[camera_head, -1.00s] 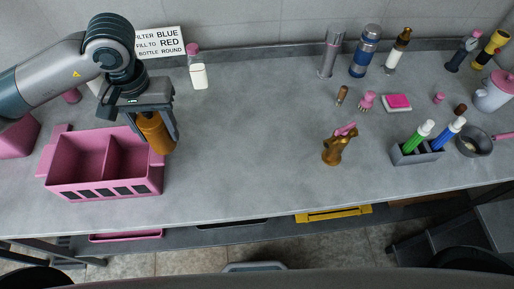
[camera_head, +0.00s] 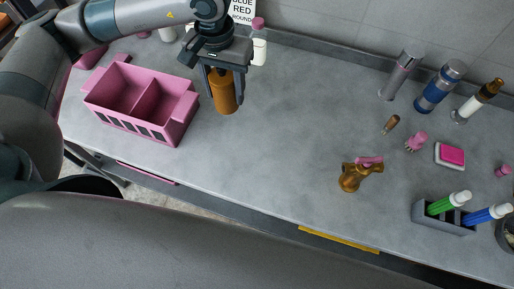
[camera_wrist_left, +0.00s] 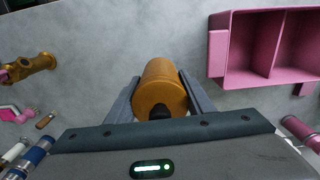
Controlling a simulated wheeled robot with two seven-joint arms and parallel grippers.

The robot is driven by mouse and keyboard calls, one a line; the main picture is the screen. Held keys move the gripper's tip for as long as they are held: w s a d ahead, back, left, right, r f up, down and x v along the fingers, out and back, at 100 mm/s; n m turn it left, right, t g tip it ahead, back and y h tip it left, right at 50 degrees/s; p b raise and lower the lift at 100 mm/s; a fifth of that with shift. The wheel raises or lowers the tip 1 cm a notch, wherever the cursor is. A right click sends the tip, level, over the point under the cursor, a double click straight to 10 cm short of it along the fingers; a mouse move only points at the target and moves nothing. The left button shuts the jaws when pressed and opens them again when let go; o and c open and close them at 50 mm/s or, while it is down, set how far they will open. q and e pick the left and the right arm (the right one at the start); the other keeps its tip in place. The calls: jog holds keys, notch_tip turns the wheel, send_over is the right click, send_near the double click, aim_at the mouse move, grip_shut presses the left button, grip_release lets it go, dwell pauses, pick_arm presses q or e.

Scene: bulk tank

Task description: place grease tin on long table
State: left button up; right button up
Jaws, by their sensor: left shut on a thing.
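The grease tin looks to be the orange-brown cylinder (camera_head: 222,92) held by my left gripper (camera_head: 226,100). The gripper's fingers are shut on its sides, and the tin also shows between them in the left wrist view (camera_wrist_left: 160,88). The tin is upright or nearly so; I cannot tell if it touches the table. The long table (camera_head: 270,150) is a grey top that runs across the head view. My right gripper is not in view.
A pink two-compartment crate (camera_head: 128,117) stands just left of the tin. A white bottle with a pink cap (camera_head: 259,50) stands behind. The middle of the table is clear.

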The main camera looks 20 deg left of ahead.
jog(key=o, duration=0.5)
pick_arm(q)
jog(key=shift+s+d+f+n, duration=0.15)
jog(key=shift+s+d+n, duration=0.15)
jog(key=shift+d, duration=0.15)
jog(key=s+d+f+n, duration=0.4)
jog(key=s+d+n, duration=0.7)
jog(key=d+n, duration=0.2)
jog(key=shift+s, duration=0.4)
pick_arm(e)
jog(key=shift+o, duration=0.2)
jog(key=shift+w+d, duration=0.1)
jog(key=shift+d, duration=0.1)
